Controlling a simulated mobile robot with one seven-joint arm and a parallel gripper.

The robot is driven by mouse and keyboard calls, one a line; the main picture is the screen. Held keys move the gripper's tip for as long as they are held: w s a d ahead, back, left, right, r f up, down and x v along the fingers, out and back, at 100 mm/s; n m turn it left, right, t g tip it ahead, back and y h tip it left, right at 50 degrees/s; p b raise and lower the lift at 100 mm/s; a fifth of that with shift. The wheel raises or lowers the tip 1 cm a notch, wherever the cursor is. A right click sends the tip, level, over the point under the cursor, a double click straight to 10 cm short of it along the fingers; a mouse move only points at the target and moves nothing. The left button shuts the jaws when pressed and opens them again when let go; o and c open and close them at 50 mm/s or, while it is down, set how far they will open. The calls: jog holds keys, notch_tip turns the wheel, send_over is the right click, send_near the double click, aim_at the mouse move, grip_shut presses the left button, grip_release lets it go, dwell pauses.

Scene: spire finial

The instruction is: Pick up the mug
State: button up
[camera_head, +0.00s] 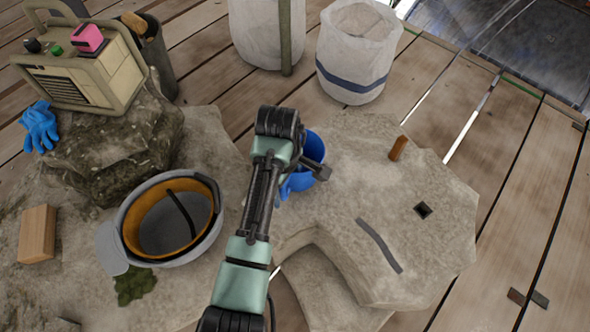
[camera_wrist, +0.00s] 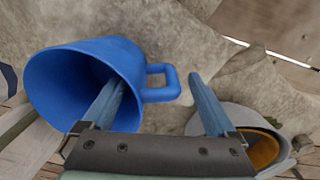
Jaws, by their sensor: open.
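The blue mug (camera_head: 314,147) sits at the left edge of the pale stone block in the head view, partly hidden behind my arm. In the wrist view the mug (camera_wrist: 75,62) fills the left side, with its open mouth facing the lower left and its handle (camera_wrist: 172,84) pointing right. My gripper (camera_wrist: 155,79) is open. Its left finger overlaps the mug's body and its right finger stands to the right of the handle, so the handle appears between them. I cannot tell whether either finger touches the mug. In the head view the fingertips are not clearly visible.
The stone block (camera_head: 400,225) carries a small brown piece (camera_head: 398,148) and a dark strip (camera_head: 379,245). A grey helmet with an orange lining (camera_head: 205,235) lies left of my arm.

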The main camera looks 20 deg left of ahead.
jog(key=f+b, duration=0.1)
jog(key=f, duration=0.1)
jog(key=f+b, duration=0.2)
jog(key=shift+w+f, duration=0.2)
jog(key=shift+f, duration=0.1)
jog(key=shift+r, duration=0.1)
grip_shut()
